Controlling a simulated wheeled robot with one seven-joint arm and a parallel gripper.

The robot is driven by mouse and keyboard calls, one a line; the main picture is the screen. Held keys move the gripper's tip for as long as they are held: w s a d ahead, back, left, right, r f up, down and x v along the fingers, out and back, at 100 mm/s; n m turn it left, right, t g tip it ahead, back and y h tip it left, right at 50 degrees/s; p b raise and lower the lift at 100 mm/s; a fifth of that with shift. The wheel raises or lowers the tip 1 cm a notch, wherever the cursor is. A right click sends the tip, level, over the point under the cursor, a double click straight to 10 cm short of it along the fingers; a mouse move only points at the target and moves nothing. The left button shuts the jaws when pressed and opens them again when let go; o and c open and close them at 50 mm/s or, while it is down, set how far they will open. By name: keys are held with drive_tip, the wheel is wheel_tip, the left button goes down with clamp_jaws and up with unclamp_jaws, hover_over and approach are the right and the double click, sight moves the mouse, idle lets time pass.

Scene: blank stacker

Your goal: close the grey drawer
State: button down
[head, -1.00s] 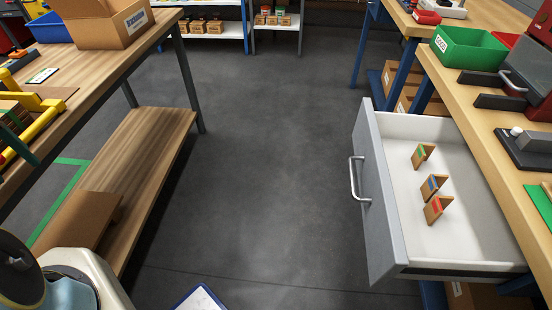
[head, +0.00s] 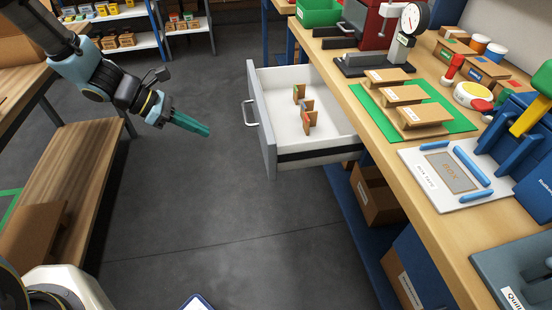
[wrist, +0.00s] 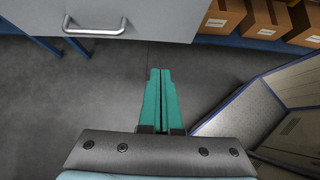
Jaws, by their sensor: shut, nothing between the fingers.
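The grey drawer (head: 262,124) stands pulled out from under the wooden workbench on the right in the head view. Its front carries a silver bar handle (head: 250,113). Several small wooden blocks with coloured marks (head: 304,108) stand inside on the white drawer floor. My gripper (head: 208,132) has green fingers, shut and empty, and hangs over the open floor to the left of the drawer front, apart from it. In the wrist view the shut fingers (wrist: 160,72) point up the picture, and the grey drawer front with its handle (wrist: 95,28) shows at the upper left.
The workbench top (head: 385,180) holds a green mat, a dial gauge stand and a white tray. Cardboard boxes (head: 374,195) sit on a blue shelf below. A wooden shelf bench (head: 75,180) stands at the left. The grey floor between is clear.

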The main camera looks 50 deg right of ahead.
drive_tip(key=s+d+f+p, duration=0.3)
drive_tip(key=s+d+f, duration=0.4)
drive_tip(key=s+d, duration=0.1)
drive_tip(key=shift+s+d, duration=0.15)
drive_tip(key=shift+d, duration=0.7)
